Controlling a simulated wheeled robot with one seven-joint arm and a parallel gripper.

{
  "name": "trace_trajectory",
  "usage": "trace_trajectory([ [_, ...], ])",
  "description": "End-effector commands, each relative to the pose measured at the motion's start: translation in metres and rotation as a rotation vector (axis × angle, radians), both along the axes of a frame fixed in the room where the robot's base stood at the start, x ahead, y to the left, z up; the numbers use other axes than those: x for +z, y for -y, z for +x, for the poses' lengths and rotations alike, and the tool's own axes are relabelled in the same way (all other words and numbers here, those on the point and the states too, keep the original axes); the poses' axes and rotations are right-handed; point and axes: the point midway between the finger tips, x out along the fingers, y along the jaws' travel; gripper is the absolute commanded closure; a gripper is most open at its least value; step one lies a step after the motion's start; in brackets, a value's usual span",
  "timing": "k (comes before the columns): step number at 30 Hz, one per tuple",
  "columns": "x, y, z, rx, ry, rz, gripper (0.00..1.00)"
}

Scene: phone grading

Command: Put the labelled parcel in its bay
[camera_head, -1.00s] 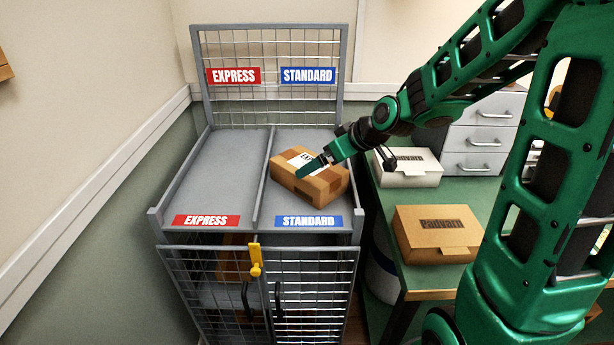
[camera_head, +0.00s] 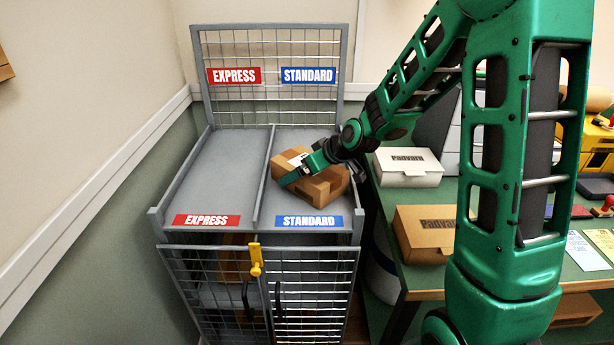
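The brown cardboard parcel (camera_head: 326,187) sits in the right-hand bay of the grey cage trolley, the one marked STANDARD (camera_head: 308,221). It lies at an angle near the bay's right side. A white label shows on its top, partly hidden by my gripper, so I cannot read it. The left-hand bay, marked EXPRESS (camera_head: 207,221), is empty.
A raised divider (camera_head: 263,180) separates the two bays. A mesh back panel stands behind them and a mesh door with a yellow latch (camera_head: 256,260) is below. To the right, a green bench holds a white box (camera_head: 408,168) and a brown box (camera_head: 421,232).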

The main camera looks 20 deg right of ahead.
Motion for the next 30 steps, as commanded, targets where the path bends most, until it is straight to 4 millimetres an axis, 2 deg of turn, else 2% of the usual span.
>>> trace_trajectory([
  [4,-0.008,-0.005,0.007,0.001,0.001,0.000,0.00],
  [12,-0.009,-0.005,0.008,0.001,0.001,0.000,0.00],
  [18,-0.008,-0.005,0.008,0.001,0.003,0.000,0.47],
  [26,-0.006,-0.005,0.008,0.001,0.003,0.000,0.47],
  [30,0.004,-0.005,0.009,0.001,0.006,0.000,0.47],
])
